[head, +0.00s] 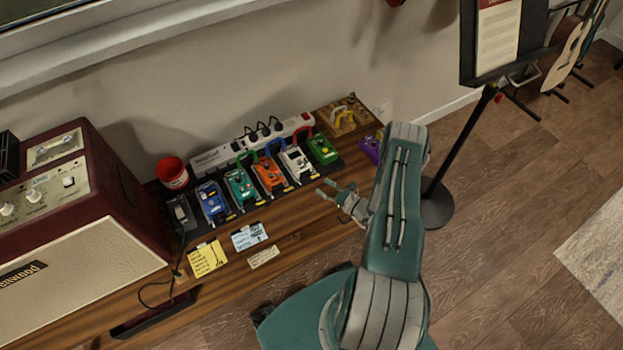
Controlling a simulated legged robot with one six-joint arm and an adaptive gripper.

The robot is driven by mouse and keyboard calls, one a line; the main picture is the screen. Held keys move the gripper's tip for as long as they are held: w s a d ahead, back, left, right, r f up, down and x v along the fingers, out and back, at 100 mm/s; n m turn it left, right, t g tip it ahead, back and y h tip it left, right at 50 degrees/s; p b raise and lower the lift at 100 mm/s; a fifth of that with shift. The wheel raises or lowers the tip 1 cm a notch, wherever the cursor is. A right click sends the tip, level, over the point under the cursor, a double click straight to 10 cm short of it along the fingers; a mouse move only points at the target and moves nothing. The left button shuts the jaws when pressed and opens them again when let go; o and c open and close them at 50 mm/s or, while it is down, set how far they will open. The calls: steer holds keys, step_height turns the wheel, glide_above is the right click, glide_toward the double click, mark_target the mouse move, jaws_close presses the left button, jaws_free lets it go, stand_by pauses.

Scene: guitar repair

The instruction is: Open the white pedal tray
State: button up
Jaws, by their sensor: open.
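The white pedal (298,163) stands in the row of pedals on a dark board on the wooden bench, between the orange pedal (270,176) and the green pedal (322,148). A tray on it is too small to make out, and I cannot tell whether one is open or shut. My gripper (325,188) is open and empty, with its fingers pointing left. In the picture it lies just below and right of the white pedal, apart from it. Its height above the bench is hard to judge.
A teal pedal (240,188) and a blue pedal (212,201) stand further left. A white power strip (225,155) lies behind the row. An amplifier (75,230) fills the bench's left. Paper notes (208,258) lie in front. A music stand (436,200) is at right.

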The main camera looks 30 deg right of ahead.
mark_target(309, 178)
steer(key=x, duration=0.6)
steer(key=shift+s, duration=0.1)
jaws_close()
